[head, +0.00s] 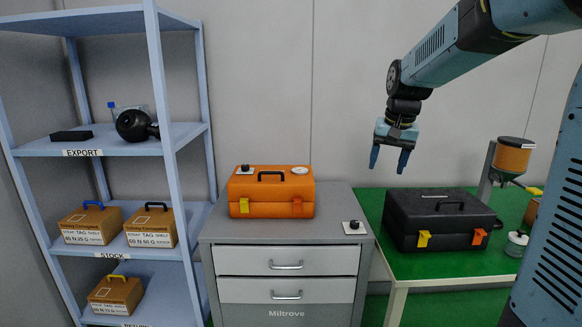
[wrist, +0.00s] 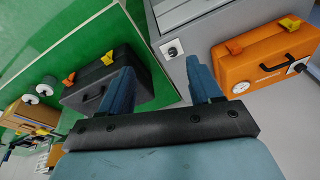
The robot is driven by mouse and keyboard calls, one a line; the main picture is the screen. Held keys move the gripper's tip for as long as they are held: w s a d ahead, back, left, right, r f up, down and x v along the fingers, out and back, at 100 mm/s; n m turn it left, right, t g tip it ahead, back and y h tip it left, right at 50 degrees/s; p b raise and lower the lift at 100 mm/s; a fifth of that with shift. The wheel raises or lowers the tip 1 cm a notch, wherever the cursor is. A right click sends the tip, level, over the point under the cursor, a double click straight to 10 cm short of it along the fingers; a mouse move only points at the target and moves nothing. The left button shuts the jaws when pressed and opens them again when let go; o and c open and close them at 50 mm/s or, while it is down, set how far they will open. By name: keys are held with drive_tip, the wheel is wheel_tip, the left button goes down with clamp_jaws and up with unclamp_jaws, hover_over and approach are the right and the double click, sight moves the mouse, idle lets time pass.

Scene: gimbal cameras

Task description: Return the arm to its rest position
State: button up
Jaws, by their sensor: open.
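My gripper (head: 390,158) hangs from my raised blue arm at the right of the head view, fingers pointing down. It is open and empty, in the air above and left of the black case (head: 440,218). In the wrist view, my gripper's two blue fingers (wrist: 163,88) are spread apart with nothing between them. The black case (wrist: 105,85) lies beyond the left finger, and the orange case (wrist: 262,62) is to the right. The gripper touches neither case.
The orange case (head: 270,192) stands on a grey drawer cabinet (head: 287,290). A small black-knobbed block (head: 353,227) sits at its right. The green table (head: 425,265) holds a jar (head: 516,243). A blue shelf rack (head: 165,140) with several boxes stands left. Air around the gripper is free.

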drive_tip(key=s+f+n+t, duration=0.1)
drive_tip(key=s+n+t, duration=0.1)
drive_tip(key=s, duration=2.4)
drive_tip(key=shift+s+a+f+n+t+h, duration=0.3)
drive_tip(key=shift+a+n+t, duration=0.1)
drive_tip(key=shift+n, duration=0.1)
drive_tip(key=shift+c, duration=0.3)
